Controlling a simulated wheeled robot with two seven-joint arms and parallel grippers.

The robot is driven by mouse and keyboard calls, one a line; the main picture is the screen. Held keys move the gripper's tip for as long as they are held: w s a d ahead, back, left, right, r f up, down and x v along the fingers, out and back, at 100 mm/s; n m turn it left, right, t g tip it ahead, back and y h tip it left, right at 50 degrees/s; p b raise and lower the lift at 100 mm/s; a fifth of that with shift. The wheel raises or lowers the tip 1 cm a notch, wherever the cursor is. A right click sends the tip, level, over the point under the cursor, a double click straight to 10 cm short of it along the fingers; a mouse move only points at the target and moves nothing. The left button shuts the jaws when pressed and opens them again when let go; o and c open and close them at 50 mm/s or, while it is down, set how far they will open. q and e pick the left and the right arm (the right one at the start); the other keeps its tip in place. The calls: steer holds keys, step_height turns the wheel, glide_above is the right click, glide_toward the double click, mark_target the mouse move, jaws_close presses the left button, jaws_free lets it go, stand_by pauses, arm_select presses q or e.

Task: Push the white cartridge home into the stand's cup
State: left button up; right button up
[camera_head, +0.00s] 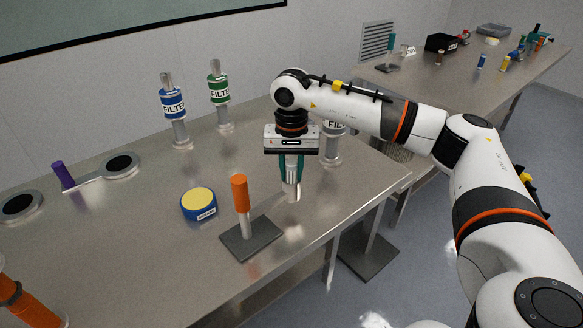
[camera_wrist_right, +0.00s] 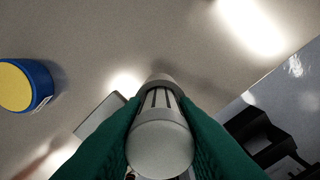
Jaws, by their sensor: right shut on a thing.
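The white cartridge (camera_wrist_right: 160,147) is between the green fingers of my right gripper (camera_head: 291,172). In the wrist view its pale rounded end faces the camera, with dark slots along its body and a grey collar (camera_wrist_right: 163,80) at the far end. In the head view the white and grey piece (camera_head: 292,190) under the fingers points down, low over the table near its right front edge. I cannot tell whether the grey collar is the stand's cup or part of the cartridge, nor how deep any fit is. My left gripper is not in view.
An orange handle (camera_head: 241,193) stands on a dark plate (camera_head: 250,238) left of my right gripper. Further left is a blue and yellow disc (camera_head: 199,204). Blue (camera_head: 174,105) and green (camera_head: 219,92) filter pieces stand behind; another FILTER piece (camera_head: 333,150) is partly hidden by my arm.

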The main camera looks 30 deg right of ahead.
steer(key=o, duration=1.1)
steer(key=shift+f, duration=0.2)
steer(key=shift+c, duration=0.2)
steer(key=shift+r, duration=0.1)
steer(key=shift+r, duration=0.3)
step_height(320, 180, up, 12)
steer(key=shift+f+b, duration=0.25)
steer(key=shift+b, duration=0.7)
